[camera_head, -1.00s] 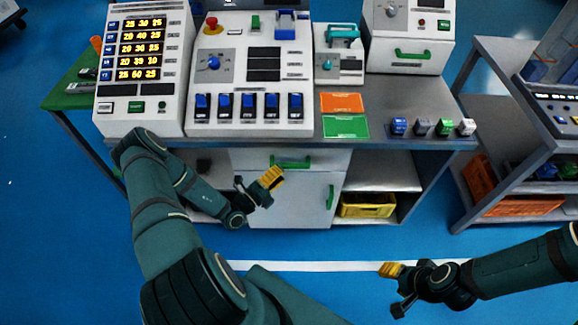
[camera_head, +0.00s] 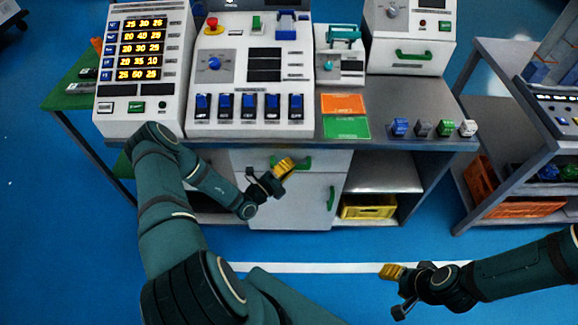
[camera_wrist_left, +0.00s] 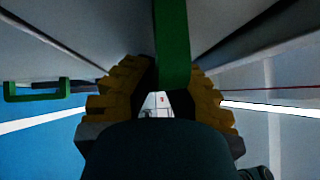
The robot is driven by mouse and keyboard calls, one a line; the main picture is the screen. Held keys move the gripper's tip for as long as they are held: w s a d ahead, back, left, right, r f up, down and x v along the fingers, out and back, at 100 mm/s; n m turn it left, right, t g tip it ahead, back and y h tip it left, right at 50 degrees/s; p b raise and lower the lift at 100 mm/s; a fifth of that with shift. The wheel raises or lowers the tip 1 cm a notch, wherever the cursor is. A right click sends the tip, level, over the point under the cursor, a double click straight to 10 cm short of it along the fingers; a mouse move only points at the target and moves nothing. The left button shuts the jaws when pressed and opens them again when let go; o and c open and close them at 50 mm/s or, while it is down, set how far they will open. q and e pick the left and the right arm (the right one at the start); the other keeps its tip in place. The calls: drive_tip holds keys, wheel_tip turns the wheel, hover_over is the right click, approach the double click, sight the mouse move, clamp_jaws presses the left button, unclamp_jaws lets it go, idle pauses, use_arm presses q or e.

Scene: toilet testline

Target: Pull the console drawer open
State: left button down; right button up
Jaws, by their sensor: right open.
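The console drawer (camera_head: 334,159) is a pale front under the worktop, flush with the cabinet as far as I see. Its green handle (camera_head: 304,163) is partly covered by my left gripper (camera_head: 286,165), whose yellow fingertips are at the handle's left part. In the left wrist view, the green handle bar (camera_wrist_left: 172,40) runs down between the two yellow fingers (camera_wrist_left: 165,98). I cannot tell whether they press on it. My right gripper (camera_head: 392,272) is open and empty over the floor at the lower right, away from the console.
Below the drawer is a cabinet door with a green vertical handle (camera_head: 331,198). A yellow crate (camera_head: 367,207) sits on the lower shelf to its right. A metal side table (camera_head: 500,180) stands at the right. The blue floor in front is clear.

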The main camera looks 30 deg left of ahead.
use_arm(q)
drive_tip(key=s+d+p, duration=0.2)
drive_tip(key=s+d, duration=0.3)
drive_tip(key=s, duration=0.3)
drive_tip(key=s+d+p, duration=0.2)
drive_tip(key=s+d, duration=0.3)
drive_tip(key=s, duration=0.4)
drive_tip(key=shift+d+p, duration=0.3)
drive_tip(key=shift+p, duration=0.05)
drive_tip(key=shift+w, duration=0.1)
drive_tip(key=c, duration=1)
unclamp_jaws()
drive_tip(key=shift+a, duration=0.1)
